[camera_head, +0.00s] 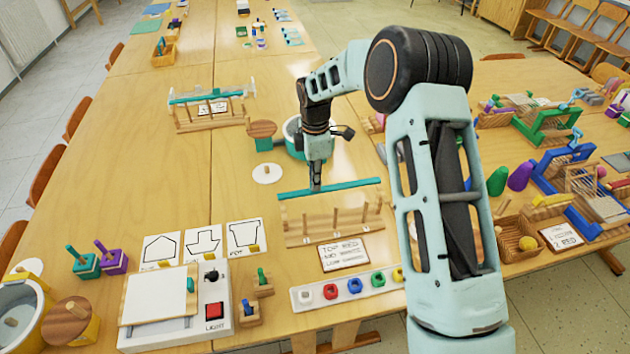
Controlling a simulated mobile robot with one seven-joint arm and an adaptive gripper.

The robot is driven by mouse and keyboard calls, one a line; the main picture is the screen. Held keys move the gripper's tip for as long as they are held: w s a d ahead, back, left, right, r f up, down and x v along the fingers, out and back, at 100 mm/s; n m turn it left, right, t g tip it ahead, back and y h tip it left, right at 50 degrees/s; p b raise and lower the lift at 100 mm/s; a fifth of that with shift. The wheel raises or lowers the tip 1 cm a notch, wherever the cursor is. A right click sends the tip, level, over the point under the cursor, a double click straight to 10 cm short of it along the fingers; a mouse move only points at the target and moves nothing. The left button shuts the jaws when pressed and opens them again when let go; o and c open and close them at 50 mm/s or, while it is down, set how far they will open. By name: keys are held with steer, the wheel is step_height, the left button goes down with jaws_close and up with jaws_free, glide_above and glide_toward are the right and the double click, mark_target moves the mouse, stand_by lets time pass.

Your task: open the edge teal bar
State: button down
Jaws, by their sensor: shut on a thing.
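A long teal bar (350,185) runs left to right along the far side of a wooden rack (335,238) with several upright pegs, near the middle of the table. My gripper (316,187) comes down from above and is shut on this bar left of its middle. The fingertips hide a small part of the bar. I cannot tell whether the bar touches the rack. A second wooden rack (212,123) farther back has its own teal bar (207,97) across the top; my gripper is apart from it.
A lettered card (344,255) and a strip of coloured knobs (352,286) lie in front of the rack. A light box (175,310) stands front left. A round green-rimmed container (292,140) stands close behind my gripper.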

steer(key=c, duration=2)
jaws_free()
steer(key=shift+c, duration=0.2)
steer(key=shift+r, duration=0.15)
step_height(320, 180, up, 12)
